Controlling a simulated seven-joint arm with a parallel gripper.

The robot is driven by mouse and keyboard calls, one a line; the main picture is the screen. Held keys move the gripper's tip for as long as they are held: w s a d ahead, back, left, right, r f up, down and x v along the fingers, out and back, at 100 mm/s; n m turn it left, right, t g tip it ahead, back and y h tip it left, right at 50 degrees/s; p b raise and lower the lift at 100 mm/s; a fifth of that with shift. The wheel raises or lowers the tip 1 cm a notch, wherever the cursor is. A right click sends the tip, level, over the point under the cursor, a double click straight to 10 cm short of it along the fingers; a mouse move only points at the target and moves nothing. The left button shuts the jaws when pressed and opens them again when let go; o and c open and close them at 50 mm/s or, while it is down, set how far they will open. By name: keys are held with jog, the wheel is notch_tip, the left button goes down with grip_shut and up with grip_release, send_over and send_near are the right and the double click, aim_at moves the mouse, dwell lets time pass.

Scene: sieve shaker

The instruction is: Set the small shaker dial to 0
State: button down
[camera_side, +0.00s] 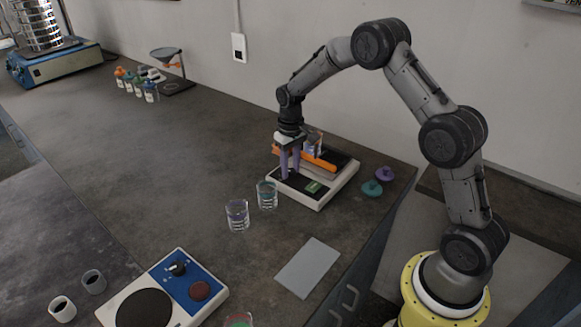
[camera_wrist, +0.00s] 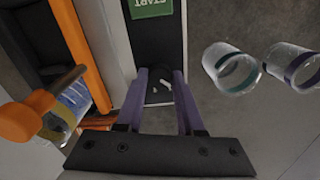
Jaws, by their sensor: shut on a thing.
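The small shaker (camera_side: 318,205) is a low white unit with a black panel and an orange clamp bar (camera_side: 305,157), standing on the bench. Its green START button (camera_side: 312,187) also shows at the top of the wrist view (camera_wrist: 152,8). My gripper (camera_side: 290,175) points down over the left end of the panel. In the wrist view, the purple fingers (camera_wrist: 160,78) are shut on the dark dial (camera_wrist: 160,88), which has a pale mark. The dial is hidden by the fingers in the side view, and its number scale is not readable.
A glass (camera_side: 313,140) stands by the orange bar. Two glasses with coloured bands (camera_side: 237,215) (camera_side: 267,195) stand in front of the shaker. Purple and teal lids (camera_side: 372,188) lie to its right. A blue-panelled device (camera_side: 198,291) is at the front. The bench's left middle is clear.

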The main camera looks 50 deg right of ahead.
aim_at(290, 171)
jog(key=shift+r+n, duration=0.1)
jog(key=shift+n, duration=1)
jog(key=c, duration=0.5)
grip_release()
notch_tip(290, 171, up, 14)
jog(key=shift+f, duration=0.1)
jog(key=shift+a, duration=0.1)
